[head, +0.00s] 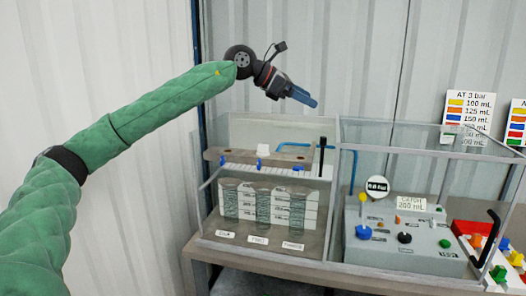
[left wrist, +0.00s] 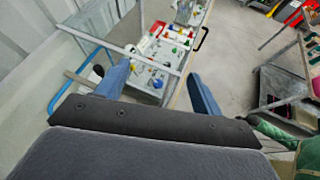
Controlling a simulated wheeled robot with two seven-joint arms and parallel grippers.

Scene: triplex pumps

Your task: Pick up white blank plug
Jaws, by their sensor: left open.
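My left gripper (head: 303,97) is in the air above the left part of the clear-walled bench case, its blue fingers pointing down and right. The left wrist view shows its two blue fingers (left wrist: 158,88) spread apart, with nothing between them. I cannot pick out a white blank plug for certain in either view. A red tray (head: 462,229) with orange, yellow, green and blue pieces stands at the right, well away from the gripper. Small coloured pieces (left wrist: 170,42) also show beyond the fingers in the left wrist view, too small to tell apart.
The clear case (head: 338,190) has raised walls and a middle divider. Its left part holds the pump block (head: 232,155) with springs; its right part holds a grey control box (head: 400,240) with knobs and levers. A blue pipe (head: 354,170) rises near the divider. Labelled signs (head: 470,110) stand behind.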

